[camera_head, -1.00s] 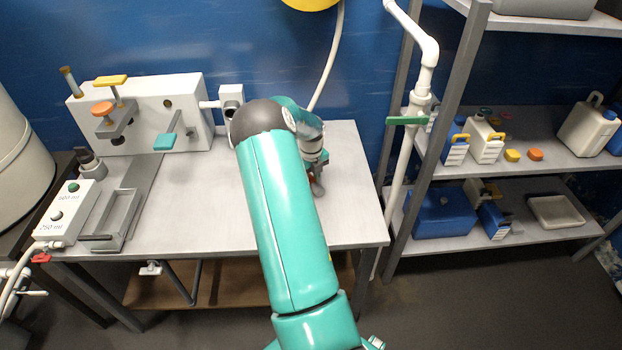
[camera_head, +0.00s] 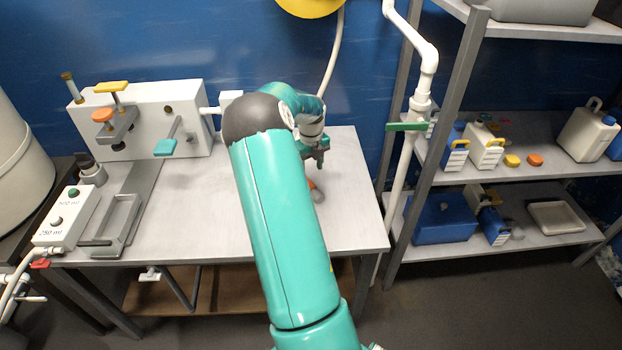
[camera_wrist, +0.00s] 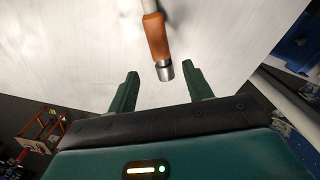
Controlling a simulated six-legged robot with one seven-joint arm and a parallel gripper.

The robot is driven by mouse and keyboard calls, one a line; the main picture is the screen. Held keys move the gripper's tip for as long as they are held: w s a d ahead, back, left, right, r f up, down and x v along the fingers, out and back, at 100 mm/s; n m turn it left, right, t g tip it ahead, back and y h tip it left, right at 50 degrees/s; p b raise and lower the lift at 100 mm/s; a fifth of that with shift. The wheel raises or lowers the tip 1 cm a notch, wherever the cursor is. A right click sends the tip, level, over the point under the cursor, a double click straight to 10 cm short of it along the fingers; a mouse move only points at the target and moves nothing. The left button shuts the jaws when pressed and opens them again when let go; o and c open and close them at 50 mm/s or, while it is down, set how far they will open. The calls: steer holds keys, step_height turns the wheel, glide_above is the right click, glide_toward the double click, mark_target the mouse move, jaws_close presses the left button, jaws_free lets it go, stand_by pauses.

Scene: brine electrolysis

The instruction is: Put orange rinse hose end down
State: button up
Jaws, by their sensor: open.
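The orange rinse hose end (camera_wrist: 157,38) lies on the grey table top in the wrist view, with a metal tip pointing toward my gripper and a pale hose at its far side. In the head view the orange hose end (camera_head: 314,188) shows as a small piece on the table, partly hidden by my arm. My gripper (camera_wrist: 164,88) is open and empty. Its two green fingers stand apart, short of the metal tip and to either side of its line. In the head view my gripper (camera_head: 319,160) is above the table, just behind the hose end.
The table (camera_head: 350,225) is clear around the hose end. A white apparatus (camera_head: 140,120) with clamps stands at its left, with an open metal tray (camera_head: 118,222) in front. A white vertical pipe (camera_head: 400,165) and a shelf of bottles (camera_head: 485,145) stand to the right.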

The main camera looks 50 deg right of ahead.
steer(key=shift+r, duration=1.9)
steer(key=a+r+n+t, duration=0.1)
steer(key=a+r+n, duration=0.5)
steer(key=a, duration=0.4)
steer(key=w+a+r+n+t+y, duration=0.1)
steer(key=a+r+n, duration=0.55)
steer(key=a, duration=0.25)
steer(key=a+r+n+t, duration=0.1)
steer(key=a+r+n, duration=0.5)
steer(key=a, duration=0.4)
steer(key=s+a+r+n+t, duration=0.1)
steer(key=s+a+n, duration=0.6)
steer(key=a+n, duration=0.3)
steer(key=s+a+r+n+t+h, duration=0.1)
steer(key=s+a+n, duration=0.7)
steer(key=n, duration=0.3)
steer(key=shift+a+r+t, duration=0.25)
steer(key=shift+a+t, duration=0.05)
steer(key=shift+a, duration=0.55)
